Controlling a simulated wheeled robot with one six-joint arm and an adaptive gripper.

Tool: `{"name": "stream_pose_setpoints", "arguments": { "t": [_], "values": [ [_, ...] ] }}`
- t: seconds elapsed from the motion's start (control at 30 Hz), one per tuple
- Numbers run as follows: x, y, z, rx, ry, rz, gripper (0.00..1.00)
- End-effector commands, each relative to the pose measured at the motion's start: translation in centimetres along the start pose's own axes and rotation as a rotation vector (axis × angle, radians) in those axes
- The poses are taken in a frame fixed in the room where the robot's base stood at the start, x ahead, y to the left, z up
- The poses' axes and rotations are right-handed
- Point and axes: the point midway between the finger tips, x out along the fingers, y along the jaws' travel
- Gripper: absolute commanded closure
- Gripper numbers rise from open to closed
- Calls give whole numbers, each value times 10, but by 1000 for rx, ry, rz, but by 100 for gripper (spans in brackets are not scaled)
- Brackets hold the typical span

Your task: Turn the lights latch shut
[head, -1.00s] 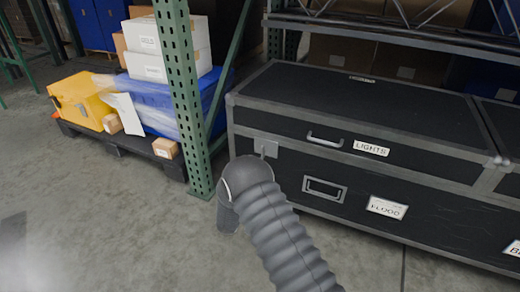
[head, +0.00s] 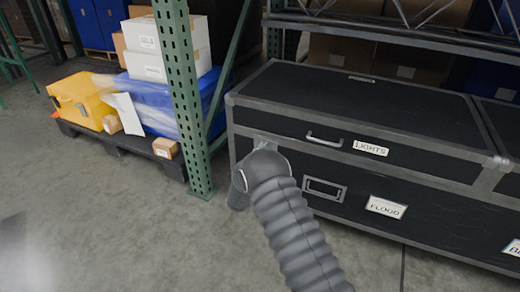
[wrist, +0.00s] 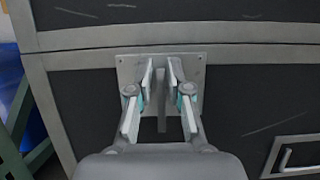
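The black lights case (head: 400,112) has metal edging and a "LIGHTS" label (head: 370,148). Its latch is a square metal plate with a narrow lever (wrist: 161,112) that hangs down in the middle of the wrist view. My gripper (wrist: 161,72) is in front of the plate, its two fingers apart on either side of the lever. I see gaps between the fingers and the lever, and no clear grip. In the head view my arm's end hides the gripper and most of the latch.
A black case labelled "FLOOD" (head: 386,207) has a recessed handle (head: 324,189). A green rack post (head: 188,100) stands close left of the cases. Beyond it is a dark pallet with a yellow bin (head: 82,100) and boxes. The floor in front is clear.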

Motion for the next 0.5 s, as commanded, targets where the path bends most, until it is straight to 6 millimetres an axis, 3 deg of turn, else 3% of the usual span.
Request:
{"name": "stream_pose_setpoints", "arguments": {
  "t": [0.17, 0.2, 0.5],
  "values": [
    [0, 0, 0, 0, 0, 1, 100],
    [-4, 10, 1, 3, 0, 2, 100],
    [-4, 5, -1, 50, -1, -10, 100]
  ]
}}
